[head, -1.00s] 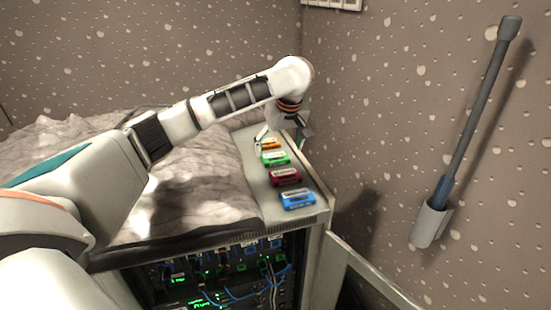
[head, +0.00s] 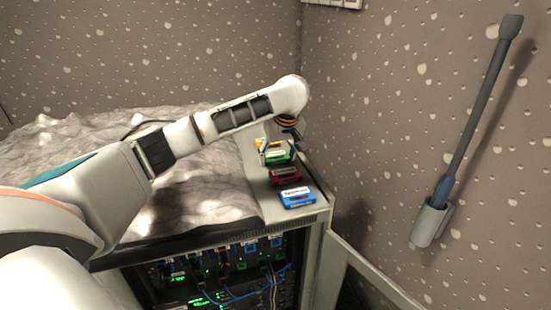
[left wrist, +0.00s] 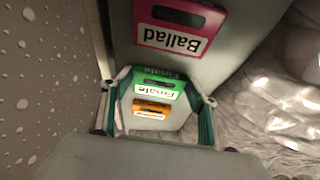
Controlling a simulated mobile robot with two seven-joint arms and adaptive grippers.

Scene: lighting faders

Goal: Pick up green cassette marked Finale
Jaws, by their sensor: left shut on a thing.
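The green cassette (head: 277,158) is in the row on the light top of the cabinet, between the orange cassette and the dark red one. In the left wrist view the green cassette (left wrist: 154,84) shows the upside-down label "Finale". My left gripper (head: 281,155) reaches down over it from above. Its two fingers (left wrist: 156,80) close on the cassette's two ends. Whether the cassette still touches the surface I cannot tell. My right gripper is not in view.
The orange cassette (head: 261,145) lies behind the green one. The dark red cassette (head: 285,176), marked "Ballad" in the left wrist view (left wrist: 178,22), and the blue cassette (head: 297,197) lie in front. Rumpled grey fabric (head: 190,190) borders the left, a wall the right.

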